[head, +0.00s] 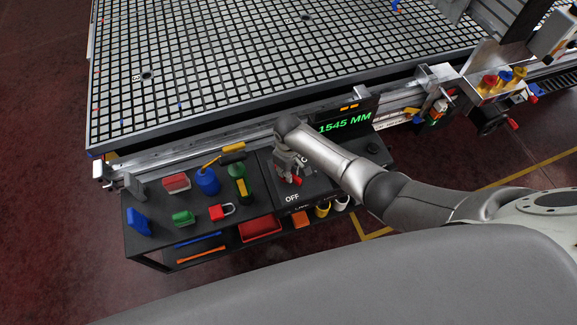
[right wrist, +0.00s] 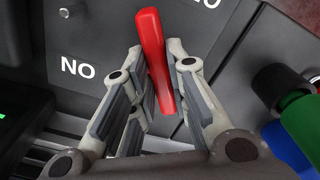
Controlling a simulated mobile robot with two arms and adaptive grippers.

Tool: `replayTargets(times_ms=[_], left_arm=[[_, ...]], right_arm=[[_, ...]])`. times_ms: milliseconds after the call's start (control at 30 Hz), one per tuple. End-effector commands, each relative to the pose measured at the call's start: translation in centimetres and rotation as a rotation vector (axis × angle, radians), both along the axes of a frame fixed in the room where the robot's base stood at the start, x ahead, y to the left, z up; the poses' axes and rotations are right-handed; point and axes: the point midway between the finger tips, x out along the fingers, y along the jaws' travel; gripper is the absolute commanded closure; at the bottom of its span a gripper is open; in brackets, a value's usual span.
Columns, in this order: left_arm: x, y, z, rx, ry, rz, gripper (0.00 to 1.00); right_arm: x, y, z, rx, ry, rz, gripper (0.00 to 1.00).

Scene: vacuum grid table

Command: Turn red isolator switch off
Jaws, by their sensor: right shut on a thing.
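The red isolator switch handle (right wrist: 151,38) is a long red bar on a grey panel in the right wrist view. The pads of my right gripper (right wrist: 161,75) are on both sides of it, shut on it. A white label reading "NO" from this side lies left of the handle. In the head view my right gripper (head: 291,165) is over the panel, with a red end of the handle (head: 297,180) showing just above the "OFF" label (head: 292,198). The rest of the handle is hidden by the gripper. My left gripper is not in view.
The dark cart (head: 150,247) carries red, blue and green items and a red padlock (head: 221,212) left of the panel. A green-lit display (head: 345,122) stands just behind. The vacuum grid table (head: 240,60) fills the back.

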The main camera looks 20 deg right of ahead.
Motion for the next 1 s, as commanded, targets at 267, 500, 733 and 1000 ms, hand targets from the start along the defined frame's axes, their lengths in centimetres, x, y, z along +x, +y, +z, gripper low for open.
replayTargets(times_ms=[267,500,733,1000], left_arm=[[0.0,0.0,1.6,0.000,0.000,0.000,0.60],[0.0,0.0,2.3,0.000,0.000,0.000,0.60],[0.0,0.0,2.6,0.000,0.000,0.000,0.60],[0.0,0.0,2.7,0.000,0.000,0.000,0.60]], right_arm=[[-0.1,0.3,0.3,0.001,0.001,-0.254,1.00],[-0.1,0.5,0.2,0.002,0.000,-0.429,1.00],[-0.1,0.5,0.1,0.001,0.000,-0.536,1.00],[-0.1,0.6,0.1,0.001,-0.002,-0.585,1.00]])
